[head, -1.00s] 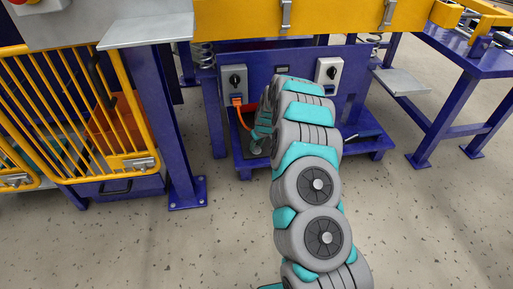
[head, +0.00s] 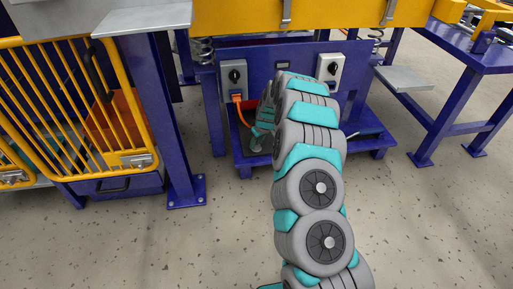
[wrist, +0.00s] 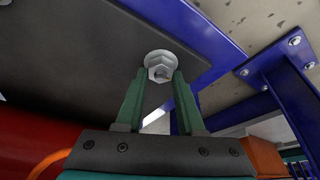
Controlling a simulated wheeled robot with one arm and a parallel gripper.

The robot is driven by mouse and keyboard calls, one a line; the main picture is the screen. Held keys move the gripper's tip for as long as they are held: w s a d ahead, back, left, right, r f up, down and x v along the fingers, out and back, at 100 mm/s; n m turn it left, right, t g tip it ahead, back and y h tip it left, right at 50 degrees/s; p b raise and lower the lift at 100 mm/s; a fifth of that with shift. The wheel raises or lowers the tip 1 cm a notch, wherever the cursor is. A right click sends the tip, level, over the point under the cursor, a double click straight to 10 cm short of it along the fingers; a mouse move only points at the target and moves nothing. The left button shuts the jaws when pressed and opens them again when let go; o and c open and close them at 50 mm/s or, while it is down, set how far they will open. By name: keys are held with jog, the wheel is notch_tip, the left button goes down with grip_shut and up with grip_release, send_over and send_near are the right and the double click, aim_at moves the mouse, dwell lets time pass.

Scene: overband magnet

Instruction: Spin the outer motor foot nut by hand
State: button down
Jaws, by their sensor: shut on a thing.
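The motor foot nut (wrist: 160,72) is a silvery hex nut with a round flange or washer behind it, on a dark grey plate (wrist: 85,50) in the wrist view. My gripper (wrist: 158,82) has its two green fingers on either side of the nut, with the tips at its flanks, shut on it. In the head view my arm reaches down into the blue frame, and my gripper (head: 257,140) shows only partly low at its left side. The nut is hidden there.
A blue frame with two grey switch boxes (head: 234,76) (head: 329,70) stands around my arm. An orange cable (head: 240,112) hangs from the left box. A yellow barred gate (head: 75,100) and a blue post (head: 165,120) stand at left. Open floor lies in front.

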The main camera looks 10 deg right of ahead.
jog(key=shift+n, duration=0.4)
jog(key=shift+n+y, duration=0.3)
jog(key=shift+n, duration=0.2)
jog(key=shift+n+g+y, duration=0.3)
jog(key=shift+n+g, duration=0.2)
jog(key=shift+n, duration=0.9)
jog(key=shift+d+n+g, duration=0.1)
jog(key=shift+n+g, duration=0.2)
jog(key=shift+n, duration=0.5)
jog(key=shift+n+y, duration=0.3)
jog(key=shift+n, duration=0.3)
